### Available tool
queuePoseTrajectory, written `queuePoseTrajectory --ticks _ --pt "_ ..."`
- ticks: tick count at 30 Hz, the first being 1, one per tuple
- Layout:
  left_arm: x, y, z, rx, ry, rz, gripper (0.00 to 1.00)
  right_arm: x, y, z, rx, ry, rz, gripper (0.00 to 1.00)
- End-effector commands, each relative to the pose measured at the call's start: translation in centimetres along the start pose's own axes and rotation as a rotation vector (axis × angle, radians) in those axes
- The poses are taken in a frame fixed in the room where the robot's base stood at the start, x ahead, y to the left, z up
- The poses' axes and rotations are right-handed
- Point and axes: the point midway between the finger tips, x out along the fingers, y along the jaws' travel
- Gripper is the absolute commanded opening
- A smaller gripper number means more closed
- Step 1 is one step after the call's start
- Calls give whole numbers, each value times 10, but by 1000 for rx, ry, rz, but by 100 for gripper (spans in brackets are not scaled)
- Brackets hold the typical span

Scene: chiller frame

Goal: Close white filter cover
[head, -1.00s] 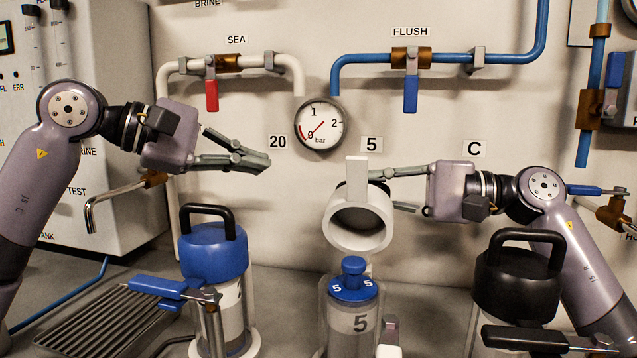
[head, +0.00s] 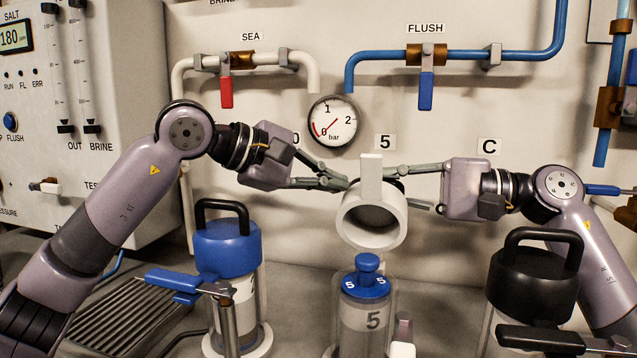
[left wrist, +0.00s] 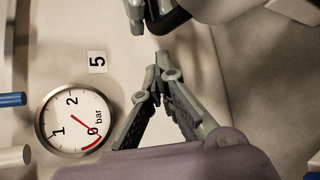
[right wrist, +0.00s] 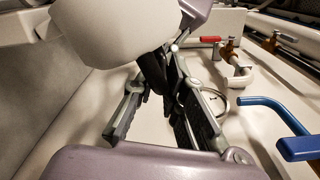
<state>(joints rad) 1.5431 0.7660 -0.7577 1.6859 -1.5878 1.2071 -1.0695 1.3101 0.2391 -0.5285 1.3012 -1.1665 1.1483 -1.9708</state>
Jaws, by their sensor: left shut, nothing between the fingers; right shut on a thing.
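The white filter cover (head: 371,220) is in the middle of the head view, tilted up so its hollow round side faces me, with a flat tab on top. It stands above the clear filter housing with a blue-knobbed cartridge (head: 374,315) marked 5. My right gripper (head: 408,188) is shut on the cover's right side; its fingertips are partly hidden. My left gripper (head: 343,181) is shut and empty, its tips close to the cover's left side by the tab; contact is unclear. The cover fills the upper left of the right wrist view (right wrist: 110,28).
A blue-lidded housing (head: 227,247) stands left and a black-lidded one (head: 535,280) right, both with raised handles. A blue-handled valve (head: 175,283) is at front left. A gauge (head: 333,120) and pipes with red and blue levers are on the wall behind.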

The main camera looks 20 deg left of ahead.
Motion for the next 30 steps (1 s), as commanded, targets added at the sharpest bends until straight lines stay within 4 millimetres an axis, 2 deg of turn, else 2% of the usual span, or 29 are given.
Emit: queuePoseTrajectory --ticks 13,18,25,26,30 --pt "-2 0 6 -1 0 0 0 -1 0 0 0 1 2 0" --pt "-10 0 18 1 0 0 0 -1 0 0 0 1 3 0" --pt "-10 0 19 1 -4 0 0 -1 1 -1 2 4 3 0" --pt "-10 0 20 1 -4 0 0 -1 1 -1 2 4 3 14" --pt "-10 0 20 0 -4 0 0 -1 1 -1 2 3 2 23"
